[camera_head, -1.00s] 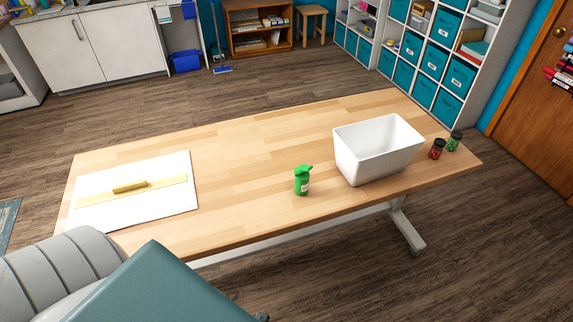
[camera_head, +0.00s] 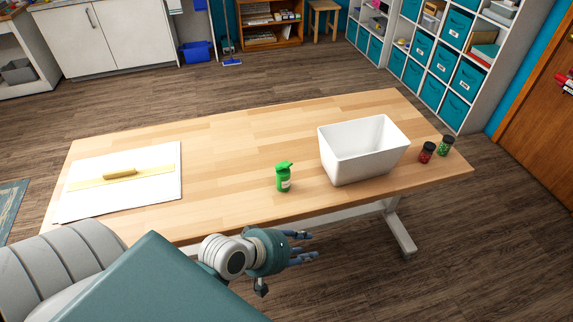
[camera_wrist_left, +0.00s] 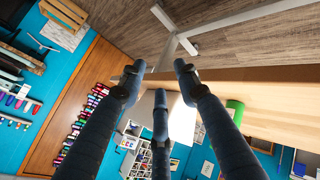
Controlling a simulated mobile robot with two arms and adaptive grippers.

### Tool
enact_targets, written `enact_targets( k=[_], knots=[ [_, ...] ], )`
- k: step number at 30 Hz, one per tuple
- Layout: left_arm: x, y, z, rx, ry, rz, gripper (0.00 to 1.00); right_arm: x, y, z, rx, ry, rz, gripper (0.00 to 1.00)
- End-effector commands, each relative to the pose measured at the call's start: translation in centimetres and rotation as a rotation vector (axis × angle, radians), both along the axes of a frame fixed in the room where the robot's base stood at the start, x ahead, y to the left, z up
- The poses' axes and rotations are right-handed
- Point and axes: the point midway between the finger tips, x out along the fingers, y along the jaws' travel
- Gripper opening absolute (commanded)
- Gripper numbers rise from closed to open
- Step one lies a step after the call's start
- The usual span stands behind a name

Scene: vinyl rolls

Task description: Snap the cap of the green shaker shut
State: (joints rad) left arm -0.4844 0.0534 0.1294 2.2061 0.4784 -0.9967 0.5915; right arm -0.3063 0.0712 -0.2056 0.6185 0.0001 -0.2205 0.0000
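The green shaker (camera_head: 283,180) stands upright on the wooden table, near its front edge and left of the white bin. It has a pale label, and its green cap (camera_head: 284,165) looks tilted up, not flat. My right gripper is not in view.
A white bin (camera_head: 338,170) stands close to the right of the shaker. Two small jars, one red (camera_head: 426,153) and one green (camera_head: 445,146), stand at the right end. A white board (camera_head: 150,190) with a yellow strip and a roller lies at the left. The table's middle is clear.

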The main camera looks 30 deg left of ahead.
Motion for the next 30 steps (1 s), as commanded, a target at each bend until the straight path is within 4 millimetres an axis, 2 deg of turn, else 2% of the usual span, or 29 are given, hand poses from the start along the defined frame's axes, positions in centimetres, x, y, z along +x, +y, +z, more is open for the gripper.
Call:
enact_targets(
  k=[3,5,6,9,13,15,19,30],
  knots=[
    [3.7,2.9,1.9,-0.263,-0.087,0.254,0.32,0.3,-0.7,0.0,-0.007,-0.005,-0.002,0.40],
    [5.3,4.9,2.9,-0.411,-0.134,0.389,0.32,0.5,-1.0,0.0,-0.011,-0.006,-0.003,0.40],
    [6.3,6.5,3.6,-0.512,-0.169,0.481,0.32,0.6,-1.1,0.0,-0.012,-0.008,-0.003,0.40],
    [7.8,11.2,5.0,-0.757,-0.254,0.697,0.32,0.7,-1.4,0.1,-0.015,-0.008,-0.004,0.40],
    [8.4,15.5,5.9,-0.966,-0.334,0.870,0.32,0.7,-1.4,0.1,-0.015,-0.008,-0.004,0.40],
    [8.6,16.6,6.1,-1.015,-0.354,0.909,0.32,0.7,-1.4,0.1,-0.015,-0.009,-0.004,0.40],
    [9.8,17.2,6.1,-1.038,-0.365,0.926,0.32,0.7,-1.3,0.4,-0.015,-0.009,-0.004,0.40],
    [16.4,17.7,4.5,-1.031,-0.361,0.921,0.32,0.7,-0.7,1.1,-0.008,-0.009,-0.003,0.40]
  ],
)
